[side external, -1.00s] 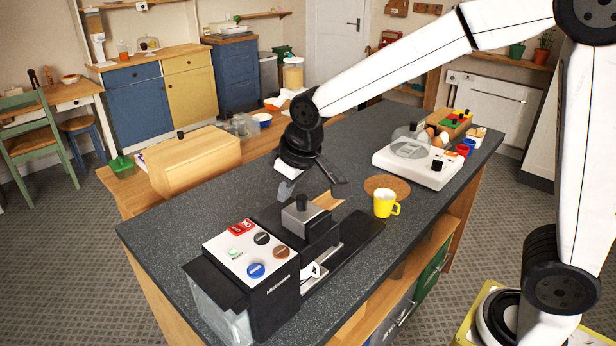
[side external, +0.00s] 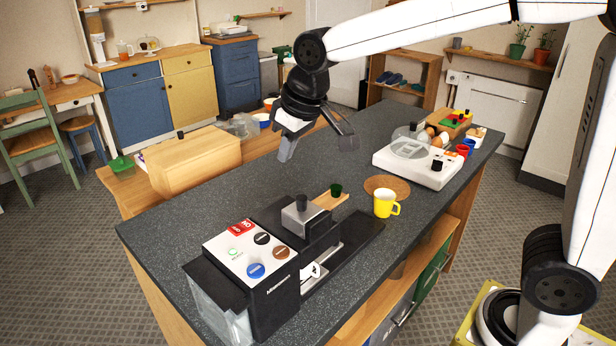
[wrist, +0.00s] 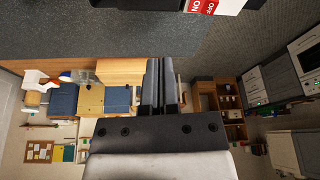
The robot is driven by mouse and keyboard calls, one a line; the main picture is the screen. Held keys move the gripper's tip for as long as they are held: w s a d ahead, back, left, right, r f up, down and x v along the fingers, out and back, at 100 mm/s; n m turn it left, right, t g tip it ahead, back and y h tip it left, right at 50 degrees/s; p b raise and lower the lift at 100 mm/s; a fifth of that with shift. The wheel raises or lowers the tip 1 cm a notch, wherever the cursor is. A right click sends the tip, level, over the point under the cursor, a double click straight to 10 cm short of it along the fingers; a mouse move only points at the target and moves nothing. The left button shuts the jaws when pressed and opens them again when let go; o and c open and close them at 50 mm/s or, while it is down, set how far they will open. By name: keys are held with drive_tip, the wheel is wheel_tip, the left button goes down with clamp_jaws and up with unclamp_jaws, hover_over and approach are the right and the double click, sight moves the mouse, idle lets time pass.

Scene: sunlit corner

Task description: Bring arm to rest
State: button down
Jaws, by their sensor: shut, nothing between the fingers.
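My gripper (side external: 287,149) is in the air above the dark speckled counter (side external: 240,190), behind the coffee machine. In the wrist view my gripper (wrist: 160,88) has its two fingers close together with nothing between them. It is clear of the counter and touches nothing. My arm reaches across the top of the side view from the right.
A wooden box (side external: 195,160) stands at left.

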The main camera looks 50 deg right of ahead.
drive_tip(key=shift+s+r, duration=0.2)
drive_tip(key=shift+r, duration=0.4)
drive_tip(key=s+d+f+m, duration=0.1)
drive_tip(key=s+d+f, duration=0.3)
drive_tip(key=f, duration=0.5)
drive_tip(key=s+d+f+m+g, duration=0.1)
drive_tip(key=s+d+f, duration=0.3)
drive_tip(key=s+f, duration=0.5)
drive_tip(key=shift+f+h, duration=0.4)
drive_tip(key=shift+f, duration=0.35)
